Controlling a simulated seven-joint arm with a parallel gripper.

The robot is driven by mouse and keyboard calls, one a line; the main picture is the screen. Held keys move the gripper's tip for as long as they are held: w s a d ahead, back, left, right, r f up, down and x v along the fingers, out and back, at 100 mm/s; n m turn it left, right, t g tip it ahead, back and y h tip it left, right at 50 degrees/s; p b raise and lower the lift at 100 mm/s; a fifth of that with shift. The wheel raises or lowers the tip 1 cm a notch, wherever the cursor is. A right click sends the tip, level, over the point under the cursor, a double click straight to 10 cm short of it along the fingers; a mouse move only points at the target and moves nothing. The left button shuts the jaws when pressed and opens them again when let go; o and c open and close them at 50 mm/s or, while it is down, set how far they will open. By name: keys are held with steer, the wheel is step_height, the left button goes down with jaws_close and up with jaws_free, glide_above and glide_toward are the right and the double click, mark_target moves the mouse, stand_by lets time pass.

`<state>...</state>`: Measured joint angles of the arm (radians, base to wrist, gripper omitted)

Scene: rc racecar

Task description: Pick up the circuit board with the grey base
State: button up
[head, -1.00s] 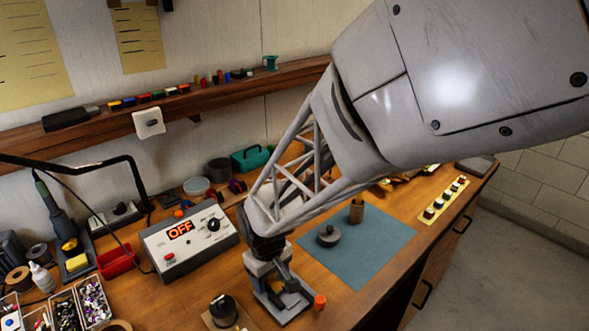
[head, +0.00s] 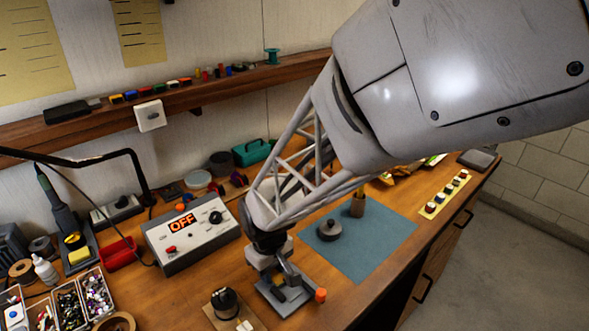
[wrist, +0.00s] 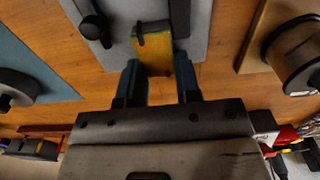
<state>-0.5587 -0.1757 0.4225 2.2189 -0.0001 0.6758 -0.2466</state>
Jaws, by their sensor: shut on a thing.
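The circuit board with the grey base (head: 297,305) lies on the wooden bench below my gripper. In the wrist view its flat grey base (wrist: 197,38) spreads at the top, with a dark round post on it. A yellow-green piece (wrist: 153,48) stands out from it between my fingers. My gripper (wrist: 159,78) is shut on this piece, with one blue-grey finger on each side. In the head view my gripper (head: 277,272) points down over the base and hides part of it. I cannot tell whether the base is clear of the bench.
An orange knob (head: 320,295) is just right of the base. A dark spool on a wooden block (head: 224,303) is to the left. A blue mat (head: 375,247) with a grey round part (head: 329,230) is behind right. A control box reading OFF (head: 188,237) is behind left.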

mark_target(273, 275)
steer(key=shift+r, duration=0.15)
steer(key=shift+r, duration=0.55)
steer(key=shift+s+d+r, duration=0.1)
steer(key=shift+s+r, duration=0.1)
steer(key=shift+r, duration=0.35)
steer(key=shift+s+d+r, duration=0.1)
steer(key=shift+s+r, duration=0.05)
steer(key=shift+r, duration=0.4)
steer(key=s+d, duration=0.2)
steer(key=s, duration=0.2)
steer(key=s+d+r, duration=0.1)
steer(key=s+d, duration=0.2)
steer(key=s, duration=0.1)
steer(key=s+d, duration=0.2)
steer(key=s, duration=0.3)
steer(key=shift+d+r, duration=0.2)
steer(key=shift+d, duration=0.2)
steer(key=shift+d, duration=0.1)
